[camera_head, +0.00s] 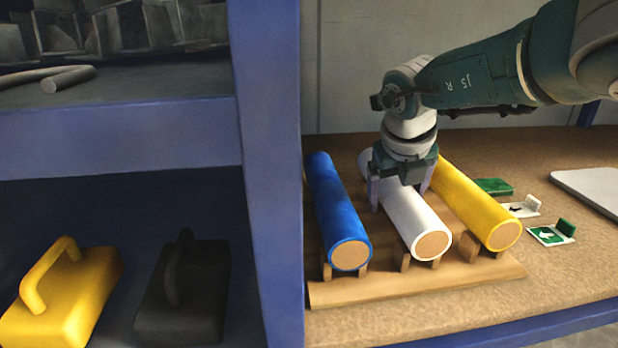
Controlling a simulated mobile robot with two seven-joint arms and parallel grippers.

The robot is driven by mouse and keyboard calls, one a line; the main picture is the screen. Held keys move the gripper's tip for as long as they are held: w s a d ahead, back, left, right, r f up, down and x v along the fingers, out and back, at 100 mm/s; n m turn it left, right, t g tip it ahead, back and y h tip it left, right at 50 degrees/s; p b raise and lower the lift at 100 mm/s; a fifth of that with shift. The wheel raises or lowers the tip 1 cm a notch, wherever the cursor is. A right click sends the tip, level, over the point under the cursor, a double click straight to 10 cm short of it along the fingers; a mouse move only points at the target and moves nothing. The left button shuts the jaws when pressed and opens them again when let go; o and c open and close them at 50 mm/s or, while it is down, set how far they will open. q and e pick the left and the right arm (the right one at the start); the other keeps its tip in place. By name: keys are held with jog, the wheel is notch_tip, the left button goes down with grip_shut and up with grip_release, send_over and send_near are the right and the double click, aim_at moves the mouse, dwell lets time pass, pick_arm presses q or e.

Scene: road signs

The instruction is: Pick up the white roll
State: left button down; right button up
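The white roll (408,211) lies on a wooden rack (415,286) between a blue roll (335,207) and a yellow roll (472,202). Its near end shows a tan core. My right gripper (400,187) points down over the middle of the white roll, with one finger on each side of it. The fingers look open around the roll, and a small gap seems to show on the right side. The gripper hides part of the roll's far half. My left gripper is not in view.
A blue post (270,150) stands left of the rack. Green and white sign pieces (551,232) and a grey plate (592,187) lie on the brown tabletop to the right. Yellow (70,295) and black (186,295) handled blocks sit on the lower left shelf.

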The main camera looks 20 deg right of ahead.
jog(key=shift+d, duration=0.3)
jog(key=shift+c, duration=1.4)
jog(key=shift+a, duration=0.1)
grip_shut()
jog(key=shift+r, duration=0.1)
